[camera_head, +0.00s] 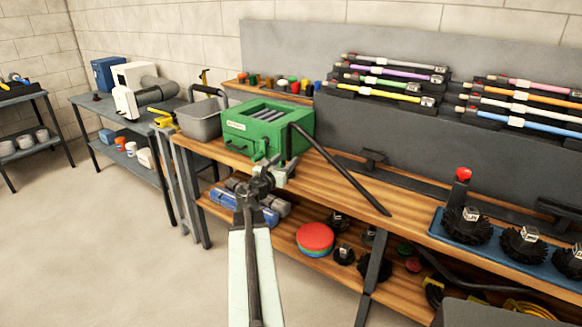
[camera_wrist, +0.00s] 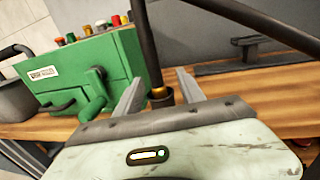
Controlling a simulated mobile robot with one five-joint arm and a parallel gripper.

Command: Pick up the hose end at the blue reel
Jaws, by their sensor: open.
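My gripper (camera_wrist: 160,90) is open, and it also shows in the head view (camera_head: 280,175) in front of the bench. Its fingers stand to either side of a black hose end (camera_wrist: 154,72) with a brass-coloured band near its bottom. A gap shows on each side. Whether the hose end lies fully between the fingers in depth I cannot tell. The hose end (camera_head: 289,145) hangs down at the right of a green machine (camera_head: 252,125). A black length (camera_head: 345,178) slopes from its top down to the right. I cannot make out a blue reel in either view.
The wooden bench (camera_head: 400,190) carries a grey bin (camera_head: 201,117) at left and a blue tray (camera_head: 480,262) with dark round brushes at right. Coloured rods sit on racks behind. The lower shelf holds a red disc (camera_head: 315,238). Open floor lies at left.

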